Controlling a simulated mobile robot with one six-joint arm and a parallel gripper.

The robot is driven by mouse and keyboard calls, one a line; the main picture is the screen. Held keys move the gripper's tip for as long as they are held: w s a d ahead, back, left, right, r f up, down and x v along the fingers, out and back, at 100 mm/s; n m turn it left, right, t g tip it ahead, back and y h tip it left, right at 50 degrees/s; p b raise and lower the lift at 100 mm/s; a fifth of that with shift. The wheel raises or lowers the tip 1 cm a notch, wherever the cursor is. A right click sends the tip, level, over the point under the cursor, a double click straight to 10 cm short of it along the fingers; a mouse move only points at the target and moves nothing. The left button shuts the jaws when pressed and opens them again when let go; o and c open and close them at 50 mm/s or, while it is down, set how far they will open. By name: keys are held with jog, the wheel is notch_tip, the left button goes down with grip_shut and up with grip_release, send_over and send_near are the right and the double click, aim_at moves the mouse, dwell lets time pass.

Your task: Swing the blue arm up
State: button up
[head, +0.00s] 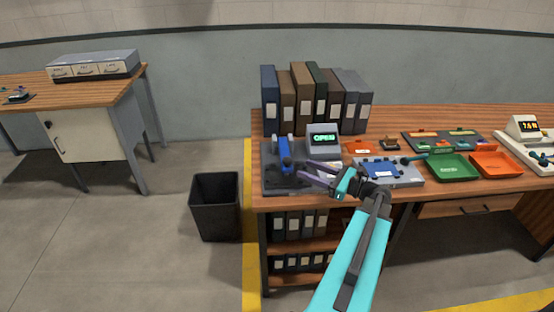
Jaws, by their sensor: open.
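The blue arm (285,151) stands near upright on a dark grey base (283,183) at the left end of the wooden desk. A small grey display (323,138) beside it shows "OPEN" in green. My gripper (303,172) is open, with its purple fingers pointing left. In the picture its fingertips are just right of the blue arm's lower part, over the base. The jaws look empty, and I cannot tell whether a finger touches the arm or base. My gripper covers part of the base's right side.
Several binders (315,98) stand behind the display. Right of my gripper are a grey unit with a blue top (382,168), a green tray (453,166) and an orange tray (497,165). A black bin (215,206) stands on the floor left of the desk.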

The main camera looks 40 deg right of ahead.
aim_at(285, 153)
jog(key=shift+w, duration=0.15)
jog(key=shift+p+x, duration=1.2)
jog(key=shift+x, duration=5.45)
jog(key=shift+d, duration=0.1)
grip_shut()
jog(key=shift+a, duration=0.4)
jog(key=shift+d, duration=0.25)
jog(key=shift+r, duration=0.15)
